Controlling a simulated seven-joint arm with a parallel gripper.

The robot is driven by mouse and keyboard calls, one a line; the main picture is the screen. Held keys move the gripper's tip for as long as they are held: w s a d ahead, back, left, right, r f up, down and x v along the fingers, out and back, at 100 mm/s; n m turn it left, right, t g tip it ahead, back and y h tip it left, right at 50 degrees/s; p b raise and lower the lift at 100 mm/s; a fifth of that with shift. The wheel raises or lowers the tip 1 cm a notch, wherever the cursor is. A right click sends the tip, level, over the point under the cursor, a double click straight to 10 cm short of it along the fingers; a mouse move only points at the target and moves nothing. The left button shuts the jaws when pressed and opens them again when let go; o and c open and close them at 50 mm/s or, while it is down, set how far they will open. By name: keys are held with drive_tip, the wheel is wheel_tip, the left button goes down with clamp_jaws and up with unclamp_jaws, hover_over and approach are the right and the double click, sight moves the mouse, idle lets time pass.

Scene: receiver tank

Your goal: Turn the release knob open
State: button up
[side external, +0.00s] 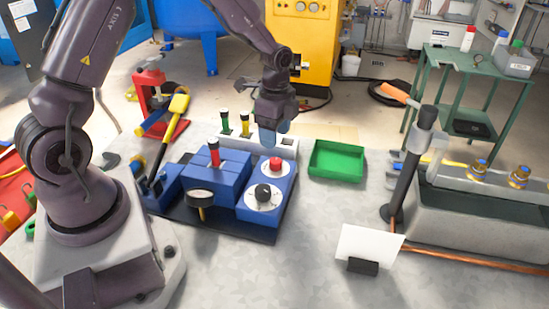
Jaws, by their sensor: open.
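A blue box (247,208) on the bench carries two round controls on pale discs. One is a red knob (276,163) at the back, the other a black knob (263,193) at the front. I cannot read any label that tells which is the release knob. My gripper (268,141) points down just above and behind the red knob in the picture. It is open and holds nothing that I can see. Its bluish fingers overlap each other in this view, and I see no contact with either knob.
Left of the knobs stand a blue block with a red-topped handle (214,152), a gauge (200,197) and a yellow-handled lever (178,105). Behind is a white panel (285,142). A green tray (336,160) lies right; a white card (368,244) stands front right.

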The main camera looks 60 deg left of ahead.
sight(274, 160)
wheel_tip(274, 160, down, 8)
drive_tip(key=shift+s+d+r, duration=0.1)
drive_tip(key=shift+s+r, duration=0.05)
drive_tip(key=c, duration=0.9)
drive_tip(key=shift+c, duration=0.2)
